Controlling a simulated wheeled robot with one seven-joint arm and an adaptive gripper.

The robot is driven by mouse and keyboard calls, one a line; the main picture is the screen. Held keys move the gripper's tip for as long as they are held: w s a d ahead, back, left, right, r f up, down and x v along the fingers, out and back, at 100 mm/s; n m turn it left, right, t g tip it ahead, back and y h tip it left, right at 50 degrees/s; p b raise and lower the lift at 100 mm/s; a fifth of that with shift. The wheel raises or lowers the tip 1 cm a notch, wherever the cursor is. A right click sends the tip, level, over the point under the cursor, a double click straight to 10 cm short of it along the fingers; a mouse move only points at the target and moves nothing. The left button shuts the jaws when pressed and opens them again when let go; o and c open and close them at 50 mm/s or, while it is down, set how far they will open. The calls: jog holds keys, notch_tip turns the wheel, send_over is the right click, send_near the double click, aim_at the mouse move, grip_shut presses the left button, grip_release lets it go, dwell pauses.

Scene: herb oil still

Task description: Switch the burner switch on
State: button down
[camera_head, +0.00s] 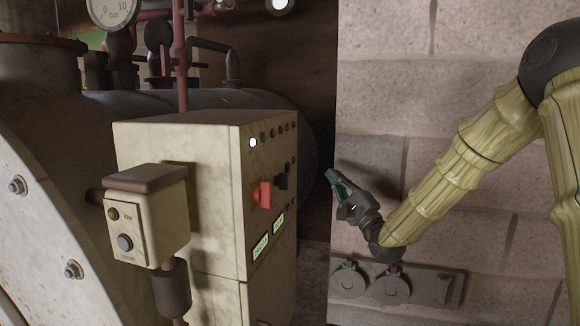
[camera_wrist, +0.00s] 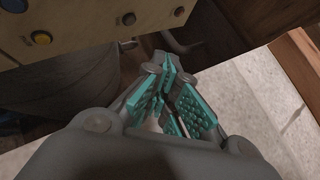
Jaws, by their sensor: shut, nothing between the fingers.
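A cream control cabinet (camera_head: 180,150) stands in the middle of the head view. Its right-hand face carries a red switch (camera_head: 262,194) and, just beyond it, a black switch (camera_head: 281,181). Two pale green labels sit below them; I cannot read which one names the burner. My gripper (camera_head: 335,180) is to the right of this face, apart from both switches. It is shut and empty, and its teal finger pads (camera_wrist: 172,80) show in the wrist view. Part of the cream panel (camera_wrist: 85,28) shows at the top of that view; neither switch can be made out there.
A small box (camera_head: 150,215) with two buttons juts out from the cabinet's left side. A large tank (camera_head: 40,200) and pipes stand behind and left. A block wall (camera_head: 380,80) is behind my arm, with a small rack (camera_head: 455,290) low on it.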

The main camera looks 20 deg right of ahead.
aim_at(289, 171)
jog(key=shift+a, duration=0.1)
dwell(0.3)
jog(key=w+a+r, duration=0.1)
jog(key=w+a, duration=0.4)
jog(key=a, duration=0.2)
dwell(0.4)
jog(key=shift+a, duration=0.2)
dwell(1.3)
jog(key=shift+w+a+r, duration=0.1)
jog(key=shift+w+a, duration=0.1)
jog(key=shift+w+a, duration=0.15)
jog(key=shift+a, duration=0.1)
dwell(1.0)
jog(key=shift+d, duration=0.1)
jog(key=shift+s+d+b, duration=0.4)
jog(key=shift+s+d, duration=0.05)
jog(key=shift+d, duration=0.15)
jog(key=shift+a, duration=0.1)
